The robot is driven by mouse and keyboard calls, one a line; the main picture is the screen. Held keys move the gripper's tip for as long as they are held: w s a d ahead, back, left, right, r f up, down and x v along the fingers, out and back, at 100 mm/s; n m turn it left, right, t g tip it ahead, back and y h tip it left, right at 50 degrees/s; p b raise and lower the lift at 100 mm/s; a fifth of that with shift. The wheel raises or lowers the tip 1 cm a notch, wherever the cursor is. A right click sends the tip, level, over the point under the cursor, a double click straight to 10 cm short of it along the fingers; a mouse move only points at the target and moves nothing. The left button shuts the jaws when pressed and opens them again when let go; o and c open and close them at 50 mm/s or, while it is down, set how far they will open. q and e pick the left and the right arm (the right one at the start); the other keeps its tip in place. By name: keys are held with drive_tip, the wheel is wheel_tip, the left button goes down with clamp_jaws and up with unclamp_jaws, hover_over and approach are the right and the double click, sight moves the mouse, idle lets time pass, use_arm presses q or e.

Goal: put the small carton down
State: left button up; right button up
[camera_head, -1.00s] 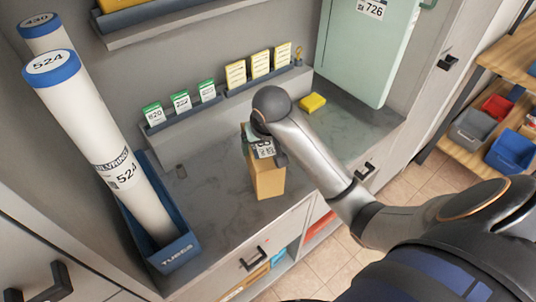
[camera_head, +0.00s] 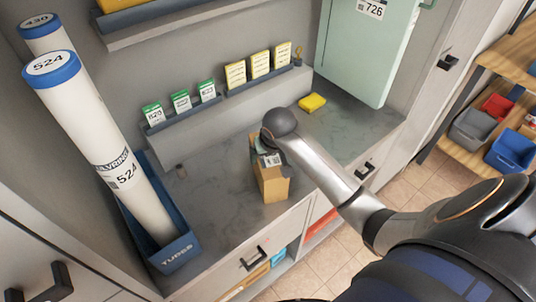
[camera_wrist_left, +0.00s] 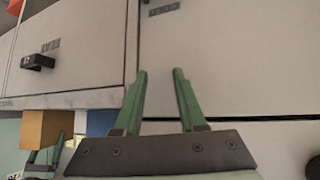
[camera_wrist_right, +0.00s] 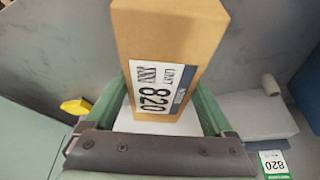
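The small brown carton (camera_head: 272,185) is at the front of the grey counter (camera_head: 215,200), below my right gripper (camera_head: 266,150). In the right wrist view the carton (camera_wrist_right: 165,35) sits between the green fingers (camera_wrist_right: 160,85), which meet its sides. Its white label reads 820. The carton looks a little tilted in the head view. I cannot tell if its base touches the counter. My left gripper (camera_wrist_left: 160,74) is open and empty, facing drawer fronts. The carton (camera_wrist_left: 47,128) also shows there, at the counter's edge.
A blue tray (camera_head: 180,255) with tall white tubes (camera_head: 105,140) stands left. Green cards (camera_head: 181,101) and yellow cards (camera_head: 259,64) line the back ledge. A yellow block (camera_head: 312,103) lies behind right, near a pale green door (camera_head: 365,50). The counter beside the carton has free room.

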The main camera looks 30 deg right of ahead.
drive_tip(key=shift+o, duration=1)
drive_tip(key=shift+r, duration=0.15)
drive_tip(key=v, duration=1.1)
drive_tip(key=shift+w+r, duration=0.15)
drive_tip(key=shift+s+r, duration=0.3)
drive_tip(key=shift+r, duration=0.05)
